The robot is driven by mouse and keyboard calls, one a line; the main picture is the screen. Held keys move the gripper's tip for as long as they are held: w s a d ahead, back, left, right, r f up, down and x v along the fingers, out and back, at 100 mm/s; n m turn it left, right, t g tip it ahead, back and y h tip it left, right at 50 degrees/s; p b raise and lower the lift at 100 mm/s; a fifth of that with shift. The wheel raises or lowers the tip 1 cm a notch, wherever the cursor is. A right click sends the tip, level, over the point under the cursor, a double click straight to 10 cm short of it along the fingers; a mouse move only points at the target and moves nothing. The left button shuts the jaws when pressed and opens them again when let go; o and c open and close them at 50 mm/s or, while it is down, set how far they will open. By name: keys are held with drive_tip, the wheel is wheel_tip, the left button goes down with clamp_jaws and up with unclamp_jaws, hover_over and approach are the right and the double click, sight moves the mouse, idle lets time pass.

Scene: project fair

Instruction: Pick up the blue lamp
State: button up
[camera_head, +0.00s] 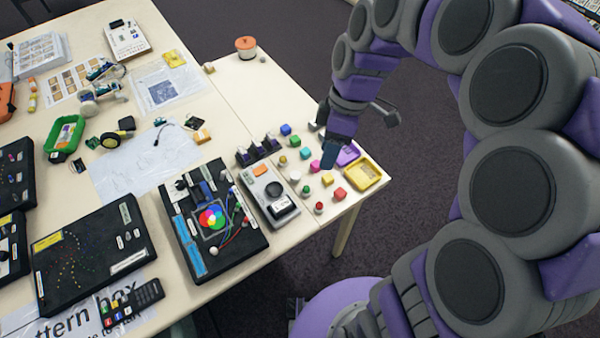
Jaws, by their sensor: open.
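My gripper (330,154) hangs from the upper right over the table's right edge, to the right of and nearer than the blue block. It is open and appears apart from the block. My gripper hides part of the table beside the purple tray.
A yellow tray (376,170) and purple tray (348,155) lie at the edge. A grey device (268,196) stands left.

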drive_tip(key=w+a+f+n, duration=0.5)
drive_tip(key=w+f+n, duration=0.25)
drive_tip(key=w, duration=0.45)
drive_tip(key=n, duration=0.3)
hover_over(296, 174)
drive_tip(key=w, duration=0.2)
drive_tip(key=shift+y, duration=0.3)
drive_tip(key=f, duration=1.4)
drive_tip(key=shift+d, duration=0.4)
drive_tip(key=shift+s+d+f+g, duration=0.3)
drive_tip(key=shift+d+f, duration=0.2)
drive_tip(key=shift+d, duration=0.05)
drive_tip(key=a+f, duration=0.1)
drive_tip(key=s+a+f, duration=0.1)
drive_tip(key=f, duration=0.2)
drive_tip(key=shift+s+a+f, duration=0.2)
drive_tip(key=shift+a+f, duration=0.05)
drive_tip(key=shift+a, duration=0.15)
drive_tip(key=shift+d+r, duration=0.1)
drive_tip(key=shift+d, duration=0.45)
drive_tip(key=shift+c, duration=1.3)
drive_tip(key=c, duration=0.3)
drive_tip(key=shift+a, duration=0.2)
clamp_jaws()
